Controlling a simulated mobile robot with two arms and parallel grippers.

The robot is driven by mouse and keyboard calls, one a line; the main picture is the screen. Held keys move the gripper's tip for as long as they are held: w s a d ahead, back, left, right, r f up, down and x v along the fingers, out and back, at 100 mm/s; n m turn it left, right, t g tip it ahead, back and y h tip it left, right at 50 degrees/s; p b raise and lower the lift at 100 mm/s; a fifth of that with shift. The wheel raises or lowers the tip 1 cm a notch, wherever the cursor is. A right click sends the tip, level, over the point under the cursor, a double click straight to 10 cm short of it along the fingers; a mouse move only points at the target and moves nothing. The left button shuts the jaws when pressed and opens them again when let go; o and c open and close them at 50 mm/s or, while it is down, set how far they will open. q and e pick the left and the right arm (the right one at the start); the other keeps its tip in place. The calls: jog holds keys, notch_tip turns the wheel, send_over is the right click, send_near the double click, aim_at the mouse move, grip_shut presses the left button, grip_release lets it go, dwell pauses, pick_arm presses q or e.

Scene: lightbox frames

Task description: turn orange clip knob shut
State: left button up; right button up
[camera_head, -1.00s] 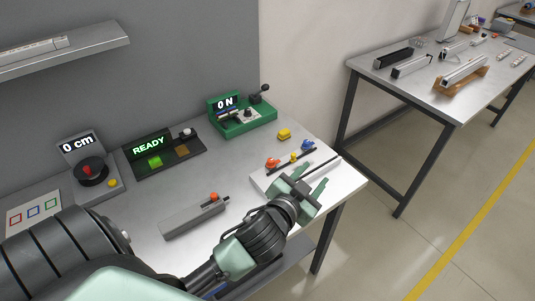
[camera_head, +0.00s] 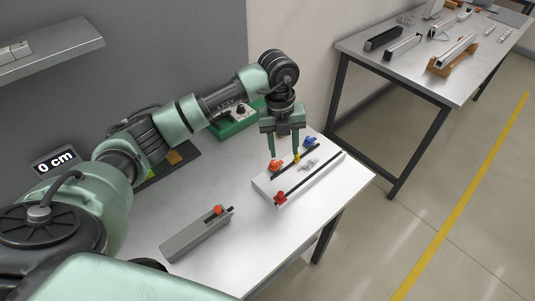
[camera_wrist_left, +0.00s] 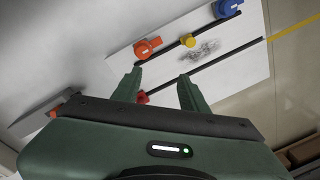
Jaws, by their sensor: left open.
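A white board (camera_head: 318,176) lies on the table with two dark rails. On its far rail are an orange clip knob (camera_head: 275,166), a small yellow knob (camera_head: 296,159) and a blue knob (camera_head: 309,142). A red knob (camera_head: 280,197) sits at the left end of the near rail. My left gripper (camera_head: 285,156) points down, open and empty, by the orange and yellow knobs. In the left wrist view the orange knob (camera_wrist_left: 147,48) lies beyond the fingertips (camera_wrist_left: 160,77), apart from them. My right gripper is not in view.
A grey block (camera_head: 197,236) with another orange knob (camera_head: 218,210) stands left of the board. A green box (camera_head: 232,125) and a dark panel are partly hidden behind my left arm. Bare table lies at the front.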

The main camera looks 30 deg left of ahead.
aim_at(274, 162)
pick_arm(q)
jog(key=a, duration=0.1)
jog(key=a+y, duration=0.1)
jog(key=shift+a+r+n, duration=0.3)
jog(key=shift+a, duration=0.25)
notch_tip(274, 162, down, 6)
jog(key=shift+d+f+p, duration=0.1)
jog(key=shift+d+p, duration=0.05)
jog(key=shift+p, duration=0.85)
jog(key=shift+f, duration=0.65)
grip_shut()
